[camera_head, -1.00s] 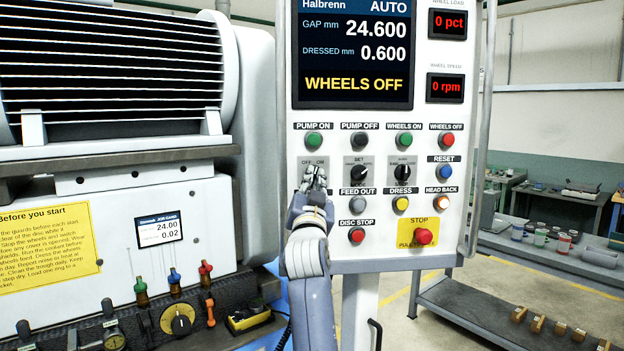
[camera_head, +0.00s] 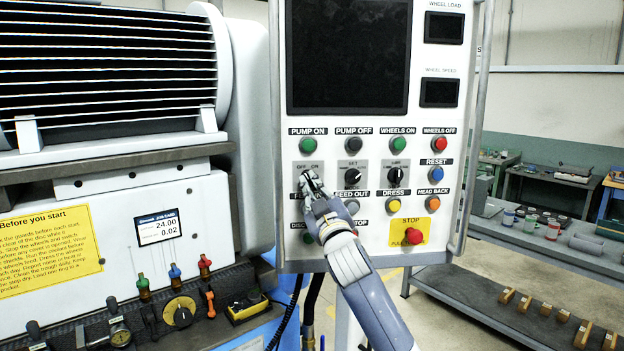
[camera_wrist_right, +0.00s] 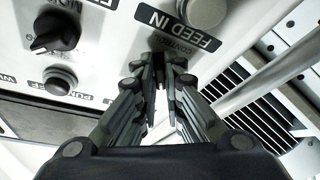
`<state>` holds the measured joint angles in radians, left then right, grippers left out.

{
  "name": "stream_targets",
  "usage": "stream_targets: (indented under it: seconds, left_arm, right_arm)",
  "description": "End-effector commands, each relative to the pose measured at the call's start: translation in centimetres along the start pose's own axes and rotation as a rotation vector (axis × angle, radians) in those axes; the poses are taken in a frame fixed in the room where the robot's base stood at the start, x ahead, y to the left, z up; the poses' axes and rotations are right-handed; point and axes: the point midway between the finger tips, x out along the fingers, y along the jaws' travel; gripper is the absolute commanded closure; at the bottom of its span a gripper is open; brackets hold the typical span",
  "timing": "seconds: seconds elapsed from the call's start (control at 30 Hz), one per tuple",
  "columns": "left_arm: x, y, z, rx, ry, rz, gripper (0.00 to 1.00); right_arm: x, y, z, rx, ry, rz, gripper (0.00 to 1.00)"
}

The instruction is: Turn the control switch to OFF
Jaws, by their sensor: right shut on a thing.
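The control switch sits on a grey plate (camera_head: 309,166) marked OFF and ON, at the left of the panel's switch row in the head view. Its knob is mostly hidden by my fingers. My right gripper (camera_head: 313,182) is shut on the control switch knob, its arm reaching up from the lower right. In the wrist view the fingertips (camera_wrist_right: 169,62) are close together against the panel, below the FEED IN label. I cannot read which way the knob points. My left gripper is not in view.
The display (camera_head: 347,55) and both readouts are dark. Two other black selector knobs (camera_head: 353,174) sit to the right. Buttons surround the switch, and a red STOP button (camera_head: 413,236) is at lower right. The grinder (camera_head: 110,215) stands left; a shelf (camera_head: 500,310) is at right.

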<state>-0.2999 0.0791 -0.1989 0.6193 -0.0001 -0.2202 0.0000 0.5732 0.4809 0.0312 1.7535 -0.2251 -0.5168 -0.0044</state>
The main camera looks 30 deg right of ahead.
Motion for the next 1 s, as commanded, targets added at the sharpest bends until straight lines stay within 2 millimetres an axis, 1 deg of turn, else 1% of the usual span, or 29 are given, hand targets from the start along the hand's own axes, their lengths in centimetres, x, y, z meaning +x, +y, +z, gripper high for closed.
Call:
stream_targets:
  seconds: [0.03,0.23,0.77,0.8,0.83,0.87,1.0]
  left_arm:
    - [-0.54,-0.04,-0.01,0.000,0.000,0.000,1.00]
    - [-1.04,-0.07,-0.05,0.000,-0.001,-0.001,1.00]
    - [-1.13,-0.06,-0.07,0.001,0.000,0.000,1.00]
    - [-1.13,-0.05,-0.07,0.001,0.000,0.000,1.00]
    - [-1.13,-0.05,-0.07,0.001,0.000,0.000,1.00]
    - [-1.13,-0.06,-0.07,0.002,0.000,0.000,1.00]
    - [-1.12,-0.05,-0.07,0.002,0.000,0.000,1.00]
  right_arm:
    - [0.13,0.50,-0.48,-0.023,0.006,-0.003,1.00]
    - [0.09,0.46,-0.38,-0.074,0.006,-0.025,1.00]
    - [0.07,0.51,-0.35,-0.092,0.008,-0.029,1.00]
    - [0.07,0.51,-0.35,-0.091,0.007,-0.029,0.82]
    - [0.07,0.50,-0.34,-0.091,0.007,-0.029,0.75]
    - [0.07,0.49,-0.33,-0.091,0.007,-0.030,0.71]
    - [0.05,0.38,-0.24,-0.090,0.005,-0.032,0.71]
